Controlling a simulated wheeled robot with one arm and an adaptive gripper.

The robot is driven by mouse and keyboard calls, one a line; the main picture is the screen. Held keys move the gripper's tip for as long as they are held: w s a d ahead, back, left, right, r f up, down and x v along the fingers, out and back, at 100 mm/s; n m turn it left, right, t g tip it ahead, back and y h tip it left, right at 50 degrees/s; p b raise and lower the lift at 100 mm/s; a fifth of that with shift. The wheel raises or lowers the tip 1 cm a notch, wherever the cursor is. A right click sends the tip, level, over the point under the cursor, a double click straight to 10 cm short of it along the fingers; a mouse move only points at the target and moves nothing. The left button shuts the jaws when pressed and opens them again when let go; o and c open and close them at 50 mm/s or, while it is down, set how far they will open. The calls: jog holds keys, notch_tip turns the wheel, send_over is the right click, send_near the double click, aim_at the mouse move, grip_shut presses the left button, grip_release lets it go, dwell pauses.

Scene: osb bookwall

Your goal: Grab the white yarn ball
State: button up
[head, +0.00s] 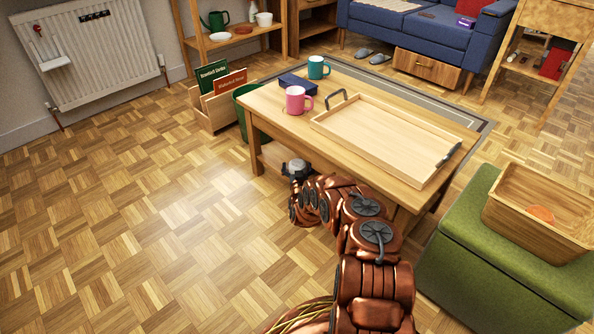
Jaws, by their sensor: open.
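I cannot make out a white yarn ball anywhere in the head view. My copper-coloured arm reaches forward from the bottom of the picture to the near side of the wooden coffee table (385,182). My gripper (296,168) is small and grey at the far end of the arm, low beside the table and by its lower shelf (272,156). It is open. Its fingertips are too small to see clearly, and I see nothing held. The arm and tabletop hide much of the space under the table.
A tray (385,140), pink mug (297,101), teal mug (318,68) and dark blue box (297,82) are on the table. A green bin (246,96) and book box (214,108) stand left. A green ottoman (500,265) bears a wooden crate (530,221). The left floor is clear.

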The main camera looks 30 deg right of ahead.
jog(key=c, duration=1.1)
jog(key=shift+c, duration=0.2)
